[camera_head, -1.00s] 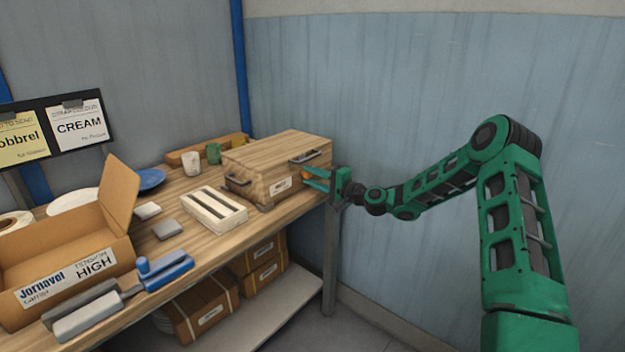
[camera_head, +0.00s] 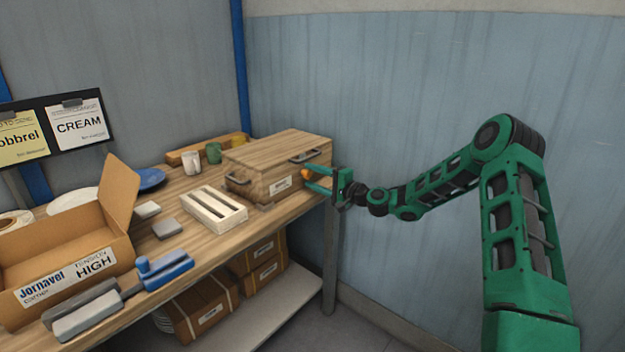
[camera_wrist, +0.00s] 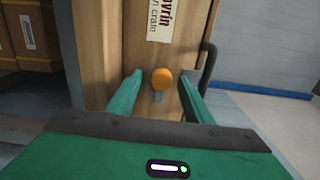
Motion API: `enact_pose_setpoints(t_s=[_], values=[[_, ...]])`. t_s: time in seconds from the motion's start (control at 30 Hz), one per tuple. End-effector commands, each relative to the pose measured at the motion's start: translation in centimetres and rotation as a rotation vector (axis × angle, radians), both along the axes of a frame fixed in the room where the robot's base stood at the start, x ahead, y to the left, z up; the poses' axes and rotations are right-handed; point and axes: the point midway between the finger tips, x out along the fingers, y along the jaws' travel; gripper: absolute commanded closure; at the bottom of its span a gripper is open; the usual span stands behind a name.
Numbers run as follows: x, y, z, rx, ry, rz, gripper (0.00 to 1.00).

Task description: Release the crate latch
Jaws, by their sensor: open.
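The wooden crate (camera_head: 262,163) sits closed at the far right end of the workbench, with a dark handle on each visible side. Its orange round latch knob (camera_head: 306,174) is on the side facing my arm, and it also shows in the wrist view (camera_wrist: 162,78) above a small grey tab. My gripper (camera_head: 318,181) is open beside that side. In the wrist view its two green fingers (camera_wrist: 158,98) are to the left and right of the knob, with gaps on both sides. I cannot tell how deep the fingertips reach around it.
The workbench (camera_head: 205,262) carries a slotted white block (camera_head: 214,208), an open cardboard box (camera_head: 70,245), a blue-handled tool (camera_head: 163,270) and cups (camera_head: 192,163). A shelf below holds cardboard boxes (camera_head: 205,308). A wall (camera_head: 420,90) stands behind my arm.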

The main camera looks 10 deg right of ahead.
Motion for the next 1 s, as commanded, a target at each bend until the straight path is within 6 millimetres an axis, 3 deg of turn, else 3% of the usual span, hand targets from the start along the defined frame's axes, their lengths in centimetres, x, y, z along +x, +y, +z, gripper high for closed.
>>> enact_pose_setpoints(t_s=[0.5,1.0], values=[[-6.8,-5.3,-0.1,-0.001,0.002,-0.004,0.54],[-7.9,-6.0,-0.1,-0.001,0.0,-0.002,0.54]])
